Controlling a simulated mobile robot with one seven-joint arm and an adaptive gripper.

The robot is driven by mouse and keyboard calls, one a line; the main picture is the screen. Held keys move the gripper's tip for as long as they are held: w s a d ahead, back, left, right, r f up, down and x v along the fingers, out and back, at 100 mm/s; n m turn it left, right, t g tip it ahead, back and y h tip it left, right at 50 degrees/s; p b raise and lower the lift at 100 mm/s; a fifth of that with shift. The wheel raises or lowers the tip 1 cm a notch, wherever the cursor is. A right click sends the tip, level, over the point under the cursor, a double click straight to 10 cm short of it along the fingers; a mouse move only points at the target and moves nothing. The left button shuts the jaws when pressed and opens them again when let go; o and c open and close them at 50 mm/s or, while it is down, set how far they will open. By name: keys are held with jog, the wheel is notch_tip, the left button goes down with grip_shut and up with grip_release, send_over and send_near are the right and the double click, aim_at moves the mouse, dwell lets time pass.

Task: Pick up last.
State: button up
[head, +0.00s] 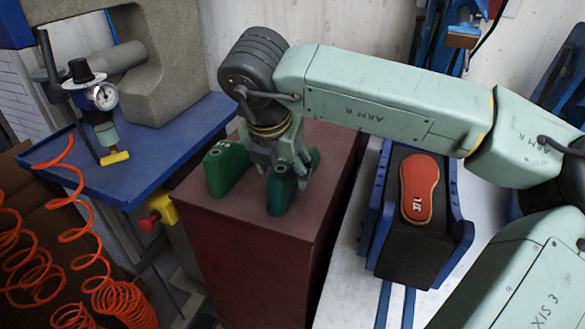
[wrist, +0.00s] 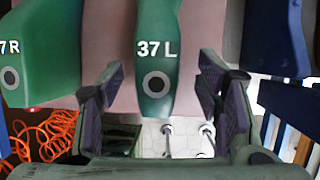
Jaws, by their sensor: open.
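Two green lasts stand side by side on a maroon block (head: 245,222). The last marked 37 L (wrist: 156,45) is in the middle of the wrist view; it is the right one (head: 282,195) in the head view. The last marked 7R, its label cut by the frame edge (wrist: 40,50), is the left one (head: 226,168). My gripper (wrist: 163,78) is open, with one dark-padded finger on each side of the 37 L last and visible gaps between. In the head view my gripper (head: 287,160) hangs down over this last and hides its upper part.
An orange sole (head: 418,188) lies on a dark block in a blue holder (head: 456,222) to the right. A blue bench (head: 160,160) with a pressure gauge (head: 104,96) stands left. Coiled orange hoses (head: 120,300) hang at the lower left.

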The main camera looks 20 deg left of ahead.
jog(key=shift+x, duration=1.5)
jog(key=shift+w+a, duration=0.1)
jog(key=shift+c, duration=0.3)
jog(key=shift+r, duration=0.1)
jog(key=c, duration=1.2)
